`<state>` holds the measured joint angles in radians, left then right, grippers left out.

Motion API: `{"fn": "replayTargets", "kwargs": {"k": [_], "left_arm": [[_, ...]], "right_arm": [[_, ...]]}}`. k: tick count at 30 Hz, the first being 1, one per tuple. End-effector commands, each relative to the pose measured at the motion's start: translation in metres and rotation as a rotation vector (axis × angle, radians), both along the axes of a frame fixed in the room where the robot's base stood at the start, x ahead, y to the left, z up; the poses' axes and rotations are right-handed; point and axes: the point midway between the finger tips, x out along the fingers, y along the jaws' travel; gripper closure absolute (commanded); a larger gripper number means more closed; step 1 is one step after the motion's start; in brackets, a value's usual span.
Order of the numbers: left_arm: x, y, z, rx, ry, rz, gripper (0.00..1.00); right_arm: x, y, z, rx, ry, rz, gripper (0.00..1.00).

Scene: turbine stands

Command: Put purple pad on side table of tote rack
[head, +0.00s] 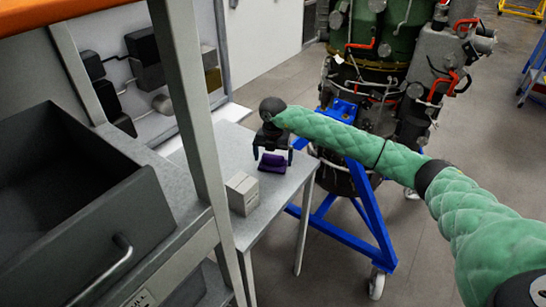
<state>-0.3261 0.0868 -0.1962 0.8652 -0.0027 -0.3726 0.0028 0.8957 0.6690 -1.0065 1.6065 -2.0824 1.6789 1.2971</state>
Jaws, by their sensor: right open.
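The purple pad (273,163) lies on the grey side table (275,193), near its far right part. My right gripper (272,158) is open, pointing down, with its two fingers on either side of the pad. I cannot tell whether the fingers touch the pad. The side table stands to the right of the tote rack (190,110), which holds a dark grey tote (75,205) with a metal handle. My left gripper does not show.
A light grey box (242,193) stands on the side table, in front of the pad. A turbine (380,60) on a blue wheeled stand (372,225) is just right of the table, under my right arm.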

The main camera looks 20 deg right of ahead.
Motion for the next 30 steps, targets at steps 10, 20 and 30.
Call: {"fn": "replayTargets", "kwargs": {"k": [10,20,30], "left_arm": [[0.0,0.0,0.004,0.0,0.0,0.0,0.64],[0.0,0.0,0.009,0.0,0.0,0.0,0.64],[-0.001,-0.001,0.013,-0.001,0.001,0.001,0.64]], "right_arm": [[0.0,0.0,0.014,0.0,-0.001,0.001,0.0],[0.0,0.0,0.035,0.0,0.0,0.001,0.0],[0.0,0.0,0.057,-0.001,-0.001,0.0,0.0]]}}
